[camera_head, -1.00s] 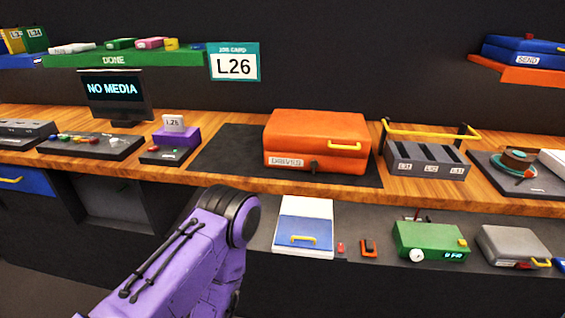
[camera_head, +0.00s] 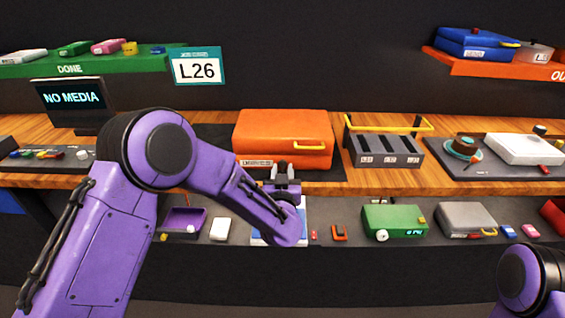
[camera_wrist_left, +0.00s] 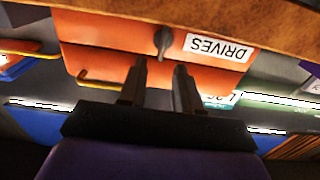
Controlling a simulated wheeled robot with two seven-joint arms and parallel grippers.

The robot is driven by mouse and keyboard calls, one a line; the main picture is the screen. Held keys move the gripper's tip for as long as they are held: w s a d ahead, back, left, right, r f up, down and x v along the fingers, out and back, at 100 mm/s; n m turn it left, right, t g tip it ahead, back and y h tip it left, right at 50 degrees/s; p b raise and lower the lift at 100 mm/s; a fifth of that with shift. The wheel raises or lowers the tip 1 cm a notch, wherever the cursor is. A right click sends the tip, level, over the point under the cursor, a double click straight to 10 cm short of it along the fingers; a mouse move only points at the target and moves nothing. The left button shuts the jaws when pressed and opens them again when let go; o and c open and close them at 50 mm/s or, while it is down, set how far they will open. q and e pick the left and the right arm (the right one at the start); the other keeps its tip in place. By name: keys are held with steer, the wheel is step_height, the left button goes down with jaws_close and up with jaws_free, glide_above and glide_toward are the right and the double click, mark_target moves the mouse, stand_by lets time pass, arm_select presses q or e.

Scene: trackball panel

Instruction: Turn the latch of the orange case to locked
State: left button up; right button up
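The orange case (camera_head: 283,125) lies closed on a dark mat on the wooden bench. It has a yellow handle (camera_head: 303,148) and a white label on its front. In the head view my left gripper (camera_head: 282,168) is in front of the case's front face and hides the latch. The left wrist view shows the front upside down, with the dark latch (camera_wrist_left: 162,41) beside the DRIVES label (camera_wrist_left: 219,48). My left gripper (camera_wrist_left: 159,66) is open and empty, its fingertips close to the latch; contact is not clear. My right gripper is out of view.
A grey slotted rack (camera_head: 383,148) with a yellow bar stands right of the case. A lower shelf holds a green device (camera_head: 394,221) and a grey case (camera_head: 466,219). The NO MEDIA screen (camera_head: 72,101) and L26 card (camera_head: 197,66) are at the left.

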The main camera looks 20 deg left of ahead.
mark_target(283, 162)
arm_select(q)
steer(key=x, duration=0.3)
steer(key=shift+w, duration=0.1)
steer(key=shift+c, duration=0.3)
jaws_close()
